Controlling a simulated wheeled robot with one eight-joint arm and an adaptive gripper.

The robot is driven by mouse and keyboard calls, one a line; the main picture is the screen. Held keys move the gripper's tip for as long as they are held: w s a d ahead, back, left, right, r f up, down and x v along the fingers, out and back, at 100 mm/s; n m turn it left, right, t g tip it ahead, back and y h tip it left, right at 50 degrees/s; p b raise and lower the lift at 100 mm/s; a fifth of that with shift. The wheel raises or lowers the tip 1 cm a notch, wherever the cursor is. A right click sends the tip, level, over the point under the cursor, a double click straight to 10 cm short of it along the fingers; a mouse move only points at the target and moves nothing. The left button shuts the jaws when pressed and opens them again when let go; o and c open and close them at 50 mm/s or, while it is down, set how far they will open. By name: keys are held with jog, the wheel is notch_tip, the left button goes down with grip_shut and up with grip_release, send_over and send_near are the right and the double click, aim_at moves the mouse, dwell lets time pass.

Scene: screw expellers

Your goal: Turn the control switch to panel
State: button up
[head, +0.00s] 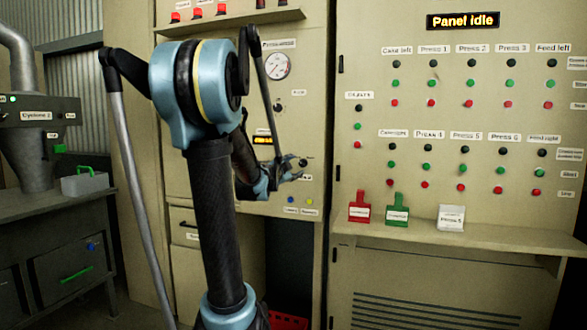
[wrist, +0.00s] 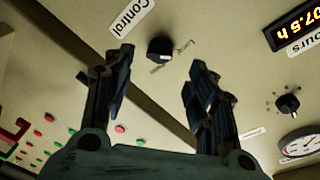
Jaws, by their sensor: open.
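The control switch (wrist: 160,49) is a small black knob on a beige panel, with the "Control" label (wrist: 130,17) beside it. Small lettering on its other side is too blurred to read surely. In the wrist view my gripper (wrist: 161,62) is open, one finger to each side of the switch in the picture. The switch appears just beyond the fingertips, and nothing is held. In the head view my gripper (head: 293,172) is close in front of the panel, next to the dark knob (head: 304,162). The display (head: 462,20) reads "Panel idle".
Right of the switch's panel stands a large cabinet (head: 385,75) with rows of black, green and red buttons. Red (head: 360,207), green (head: 397,209) and white (head: 451,218) tags stand on its ledge. A gauge (head: 277,66) is above my gripper. A second knob (wrist: 288,103) lies to the right.

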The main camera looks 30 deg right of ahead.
aim_at(301, 164)
jog(key=shift+x, duration=3.65)
jog(key=shift+c, duration=0.2)
